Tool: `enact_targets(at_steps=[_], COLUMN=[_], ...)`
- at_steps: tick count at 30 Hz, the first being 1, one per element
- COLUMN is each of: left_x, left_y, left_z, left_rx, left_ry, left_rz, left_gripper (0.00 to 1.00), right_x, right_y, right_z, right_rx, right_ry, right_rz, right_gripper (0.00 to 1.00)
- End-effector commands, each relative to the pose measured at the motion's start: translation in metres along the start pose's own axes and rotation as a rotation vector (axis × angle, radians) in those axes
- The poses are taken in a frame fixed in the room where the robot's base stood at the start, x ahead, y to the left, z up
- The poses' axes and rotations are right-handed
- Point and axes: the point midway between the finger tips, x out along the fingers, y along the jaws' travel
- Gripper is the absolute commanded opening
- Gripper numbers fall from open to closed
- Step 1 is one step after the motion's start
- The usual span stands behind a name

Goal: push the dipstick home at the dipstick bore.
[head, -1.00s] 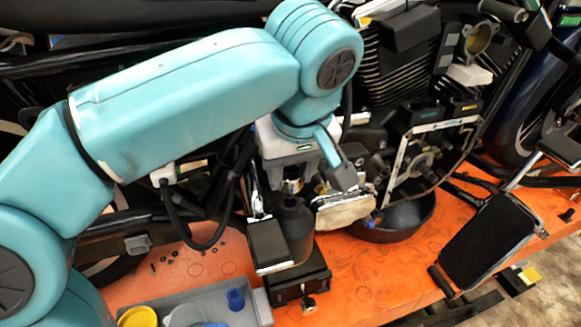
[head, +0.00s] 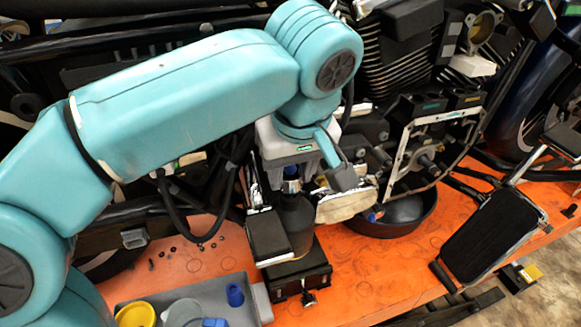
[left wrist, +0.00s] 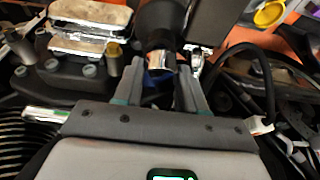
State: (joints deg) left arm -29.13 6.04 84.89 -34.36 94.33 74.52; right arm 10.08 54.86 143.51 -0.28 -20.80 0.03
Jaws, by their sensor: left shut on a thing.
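My left gripper (head: 305,178) points down beside the engine and is shut on the dipstick (head: 291,171), whose blue head shows between the fingers. In the left wrist view, the fingers (left wrist: 158,90) stand on both sides of the blue head (left wrist: 156,79). A chrome collar (head: 291,186) sits just below the blue part, above an upright dark cylinder (head: 295,225). The collar also shows in the wrist view (left wrist: 161,61). The dipstick's lower part and the bore's mouth are hidden, so I cannot tell how deep it sits. My right gripper is not in view.
A grey tray (head: 258,298) with blue and yellow parts is at the lower left. A black pan (head: 410,221) stands on the orange bench (head: 365,275). The finned engine (head: 375,65) rises close behind the gripper. Cables hang to its left.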

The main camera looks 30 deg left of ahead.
Motion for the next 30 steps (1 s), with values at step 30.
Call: enact_targets(at_steps=[30], left_x=[0.021], left_y=[0.000], left_z=[0.006], left_rx=[0.000], left_ry=[0.000], left_rz=[0.000], left_gripper=[0.00], right_x=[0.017], right_y=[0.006], right_z=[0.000], right_rx=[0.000], right_ry=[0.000], right_rz=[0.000], right_gripper=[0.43])
